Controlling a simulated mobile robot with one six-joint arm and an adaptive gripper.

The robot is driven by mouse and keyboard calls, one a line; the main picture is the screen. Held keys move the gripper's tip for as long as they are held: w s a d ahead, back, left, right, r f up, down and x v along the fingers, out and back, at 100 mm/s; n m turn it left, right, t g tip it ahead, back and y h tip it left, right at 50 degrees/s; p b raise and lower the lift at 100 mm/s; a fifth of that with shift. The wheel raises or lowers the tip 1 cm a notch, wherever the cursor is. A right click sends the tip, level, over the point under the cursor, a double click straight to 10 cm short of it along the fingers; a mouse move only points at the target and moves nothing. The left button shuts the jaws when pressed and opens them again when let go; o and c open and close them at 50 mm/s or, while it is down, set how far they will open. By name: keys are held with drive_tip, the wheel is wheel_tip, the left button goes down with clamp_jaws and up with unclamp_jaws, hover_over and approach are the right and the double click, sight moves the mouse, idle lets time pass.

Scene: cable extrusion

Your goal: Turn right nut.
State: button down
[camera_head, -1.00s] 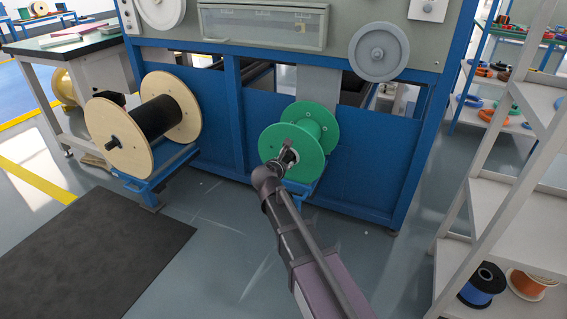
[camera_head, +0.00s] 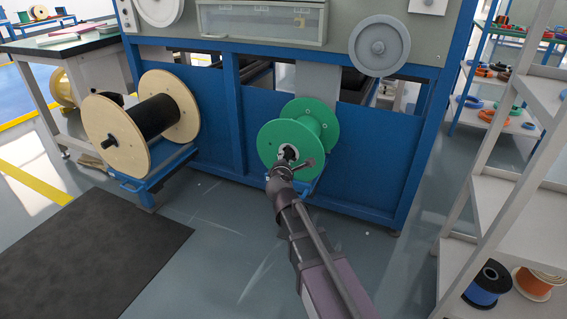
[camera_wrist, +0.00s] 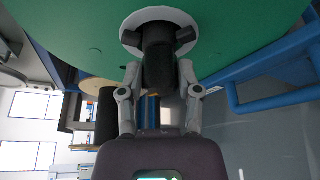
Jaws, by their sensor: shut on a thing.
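The green spool (camera_head: 282,143) is mounted low on the front of the blue machine. The right nut (camera_head: 288,153) is a dark lobed knob at its white hub. In the wrist view the black nut (camera_wrist: 158,45) stands in front of the white hub ring, with a lobe on each side. My gripper (camera_head: 284,164) is at the hub. In the wrist view my gripper (camera_wrist: 160,72) has one finger on each side of the nut and is shut on it. The exact contact of the fingertips is partly hidden.
A wooden-flanged spool (camera_head: 150,120) with black cable sits on a blue stand to the left. A white shelf rack (camera_head: 500,190) stands at the right, with small blue and orange spools low on it. A dark mat (camera_head: 90,255) lies on the floor. The floor between is clear.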

drive_tip(key=shift+m+t, duration=0.3)
drive_tip(key=shift+m, duration=0.2)
drive_tip(key=shift+c, duration=1.5)
unclamp_jaws()
drive_tip(key=shift+s, duration=0.1)
